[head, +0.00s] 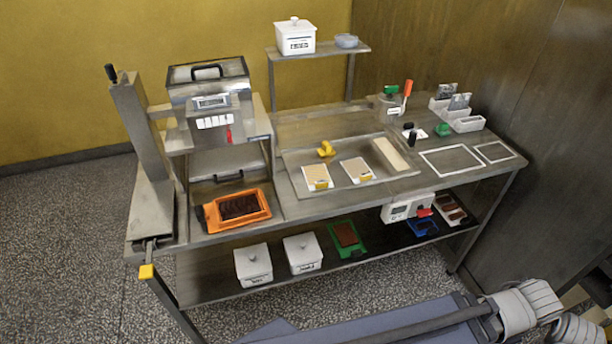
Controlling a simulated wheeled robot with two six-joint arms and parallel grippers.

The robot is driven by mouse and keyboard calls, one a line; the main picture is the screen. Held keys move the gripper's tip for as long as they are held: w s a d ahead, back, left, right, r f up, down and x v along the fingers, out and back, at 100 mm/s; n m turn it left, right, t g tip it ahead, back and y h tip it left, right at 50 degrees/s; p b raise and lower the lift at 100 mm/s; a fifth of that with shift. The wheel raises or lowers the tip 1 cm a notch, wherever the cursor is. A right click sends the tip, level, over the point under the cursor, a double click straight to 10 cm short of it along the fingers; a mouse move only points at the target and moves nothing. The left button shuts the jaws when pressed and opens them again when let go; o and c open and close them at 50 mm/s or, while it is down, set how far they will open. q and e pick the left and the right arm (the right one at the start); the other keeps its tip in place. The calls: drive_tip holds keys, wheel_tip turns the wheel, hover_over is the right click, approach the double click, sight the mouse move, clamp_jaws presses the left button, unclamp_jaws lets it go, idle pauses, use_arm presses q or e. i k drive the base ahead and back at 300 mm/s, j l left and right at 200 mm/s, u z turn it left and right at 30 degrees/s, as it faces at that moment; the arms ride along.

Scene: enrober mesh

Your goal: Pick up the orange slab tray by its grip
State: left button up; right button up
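The orange slab tray (262,212) sits on the left part of the steel bench top, just in front of the machine. A dark brown slab (238,205) lies in it. A small dark piece shows at the tray's left end, which may be its grip; it is too small to tell. Neither of my grippers can be made out. Part of one of my arms shows at the bottom right, well away from the tray.
A steel machine (212,95) stands behind the tray, with a tall column (146,140) to its left. A shallow basin (292,160) holding two light slabs is to the right. On the lower shelf are white lidded boxes (253,265) and a green tray (350,252).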

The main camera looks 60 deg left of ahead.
sight(240, 209)
drive_tip(key=u, duration=1.75)
